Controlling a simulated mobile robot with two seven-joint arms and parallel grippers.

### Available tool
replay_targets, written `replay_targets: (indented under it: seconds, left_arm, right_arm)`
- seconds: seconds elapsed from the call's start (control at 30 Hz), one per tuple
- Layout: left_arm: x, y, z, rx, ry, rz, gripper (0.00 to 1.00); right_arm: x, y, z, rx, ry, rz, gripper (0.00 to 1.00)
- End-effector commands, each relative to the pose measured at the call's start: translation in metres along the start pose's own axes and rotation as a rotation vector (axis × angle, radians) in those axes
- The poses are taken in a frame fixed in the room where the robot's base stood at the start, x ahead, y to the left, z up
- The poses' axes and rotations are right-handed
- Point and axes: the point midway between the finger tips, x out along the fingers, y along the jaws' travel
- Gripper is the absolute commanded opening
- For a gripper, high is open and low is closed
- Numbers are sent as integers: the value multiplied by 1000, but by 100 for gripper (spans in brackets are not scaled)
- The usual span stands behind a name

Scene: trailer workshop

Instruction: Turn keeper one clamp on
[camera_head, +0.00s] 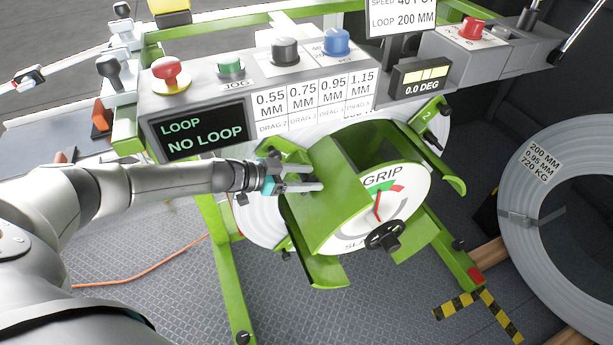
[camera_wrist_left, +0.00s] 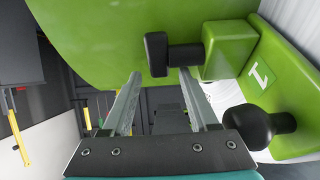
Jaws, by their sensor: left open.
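Keeper one, a green arm with a white "1" (camera_wrist_left: 262,75), is at the right of the left wrist view. A black T-shaped handle (camera_wrist_left: 157,55) sticks out from its green block, and a round black knob (camera_wrist_left: 250,127) is below. My left gripper (camera_wrist_left: 160,82) is open and empty, its two fingers pointing toward the green plate, with the T-shaped handle just beyond the fingertips. I cannot tell whether they touch. In the head view my left gripper (camera_head: 312,178) is at the left of the green reel hub (camera_head: 340,185), and keeper one's handle is hidden there.
Keeper two (camera_head: 428,115) is at the reel's upper right. A grip dial (camera_head: 405,205) with a black knob (camera_head: 385,236) faces forward. The control panel (camera_head: 150,112) reads "NO LOOP" and stands behind my arm. A wire coil (camera_head: 520,190) is at the right.

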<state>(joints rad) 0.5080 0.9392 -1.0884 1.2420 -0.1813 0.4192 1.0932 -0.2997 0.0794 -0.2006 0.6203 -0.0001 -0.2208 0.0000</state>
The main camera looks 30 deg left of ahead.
Motion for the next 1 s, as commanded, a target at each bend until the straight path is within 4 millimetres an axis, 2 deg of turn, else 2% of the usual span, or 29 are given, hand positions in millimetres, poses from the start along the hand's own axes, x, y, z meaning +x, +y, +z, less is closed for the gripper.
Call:
replay_targets:
  seconds: [0.17, 0.27, 0.7, 1.0]
  left_arm:
    - [-5, 0, 0, -1, -1, -1, 60]
    - [-17, -1, 0, -2, -2, -2, 60]
    - [-103, 0, 1, -1, -5, -1, 60]
    - [-142, 0, 0, -1, -3, 0, 60]
  right_arm:
    - [-2, 0, 0, 0, 0, 0, 50]
    - [-5, 0, 0, 0, 0, 0, 50]
    - [-20, 0, -1, 0, 0, 0, 50]
    - [-27, 0, -2, 1, 0, 0, 50]
